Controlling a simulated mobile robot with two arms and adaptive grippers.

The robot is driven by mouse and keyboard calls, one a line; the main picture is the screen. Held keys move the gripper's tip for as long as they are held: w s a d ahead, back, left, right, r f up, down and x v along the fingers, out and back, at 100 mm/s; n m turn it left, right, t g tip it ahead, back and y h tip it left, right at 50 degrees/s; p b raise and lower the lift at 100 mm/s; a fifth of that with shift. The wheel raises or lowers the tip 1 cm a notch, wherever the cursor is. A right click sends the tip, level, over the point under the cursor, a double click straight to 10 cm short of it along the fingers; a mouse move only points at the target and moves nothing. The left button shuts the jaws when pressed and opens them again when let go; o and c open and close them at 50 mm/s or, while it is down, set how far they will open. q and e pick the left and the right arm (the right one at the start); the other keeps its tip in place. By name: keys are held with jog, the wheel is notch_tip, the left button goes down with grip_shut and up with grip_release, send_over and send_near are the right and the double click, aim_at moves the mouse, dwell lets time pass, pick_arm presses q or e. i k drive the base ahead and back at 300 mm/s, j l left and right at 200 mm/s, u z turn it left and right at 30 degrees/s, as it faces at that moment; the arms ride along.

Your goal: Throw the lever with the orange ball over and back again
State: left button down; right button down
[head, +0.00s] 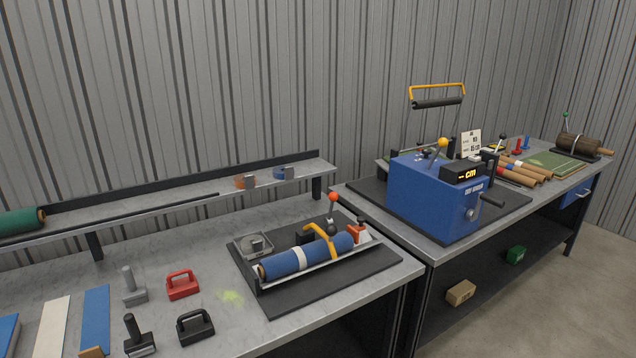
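A lever with an orange-yellow ball (441,143) stands on top of the blue machine (428,195) on the right bench. Its shaft leans, with the ball end up and to the right of its foot. A second lever with a red ball (333,197) stands upright behind the blue roll (310,258) on the left bench. A lever with a black knob (502,137) rises at the right of the blue machine. Neither of my grippers is in view.
The blue machine has a "cm" display (466,173) and a side crank (487,199). A black roller with an orange handle (437,97) is above it. Red (182,285) and black (195,327) handled blocks lie on the left bench. Several brown rolls (525,170) lie farther right.

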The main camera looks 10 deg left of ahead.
aim_at(333, 196)
jog(key=i+l+u, duration=0.15)
jog(key=u, duration=0.25)
jog(key=i+l+u, duration=0.15)
jog(key=u, duration=0.2)
jog(key=i+l+u, duration=0.1)
jog(key=l+u, duration=0.15)
jog(key=u, duration=0.15)
jog(key=l+u, duration=0.25)
jog(key=u, duration=0.15)
jog(key=i+l, duration=0.05)
